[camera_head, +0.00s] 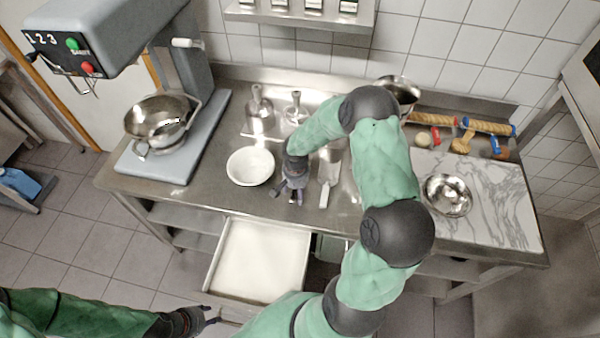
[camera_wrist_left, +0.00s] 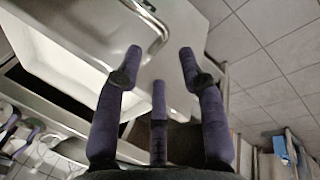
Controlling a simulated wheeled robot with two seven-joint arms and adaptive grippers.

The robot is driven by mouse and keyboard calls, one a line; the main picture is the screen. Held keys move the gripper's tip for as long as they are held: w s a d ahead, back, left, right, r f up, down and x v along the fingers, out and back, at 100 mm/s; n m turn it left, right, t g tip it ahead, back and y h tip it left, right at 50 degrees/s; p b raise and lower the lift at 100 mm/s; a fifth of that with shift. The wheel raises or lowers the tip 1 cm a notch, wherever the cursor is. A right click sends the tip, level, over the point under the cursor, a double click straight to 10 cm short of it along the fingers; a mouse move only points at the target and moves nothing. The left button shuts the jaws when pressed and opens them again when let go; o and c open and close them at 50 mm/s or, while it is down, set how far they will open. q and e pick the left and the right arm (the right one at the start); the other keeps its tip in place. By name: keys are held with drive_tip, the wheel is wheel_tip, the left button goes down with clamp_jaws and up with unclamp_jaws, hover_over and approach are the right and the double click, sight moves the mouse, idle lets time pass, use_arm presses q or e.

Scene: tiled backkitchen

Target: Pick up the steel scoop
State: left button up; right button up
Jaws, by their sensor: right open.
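The steel scoop (camera_head: 328,173) looks like a pale, flat-ended tool with a light handle pointing to the counter's front edge. It lies on the steel counter, partly beside my right arm. My right gripper (camera_head: 294,192) is open and pointed down over the counter, just left of the scoop, apart from it, with nothing seen in it. My left gripper (camera_head: 208,317) is low in front of the counter, near the open drawer. In the left wrist view its fingers (camera_wrist_left: 160,55) are spread and empty.
A white bowl (camera_head: 250,166) stands left of my right gripper. A mixer (camera_head: 172,110) is at left, a steel bowl (camera_head: 447,196) on marble at right.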

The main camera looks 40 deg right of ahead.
drive_tip(key=shift+f, duration=0.25)
clamp_jaws()
drive_tip(key=shift+r, duration=0.15)
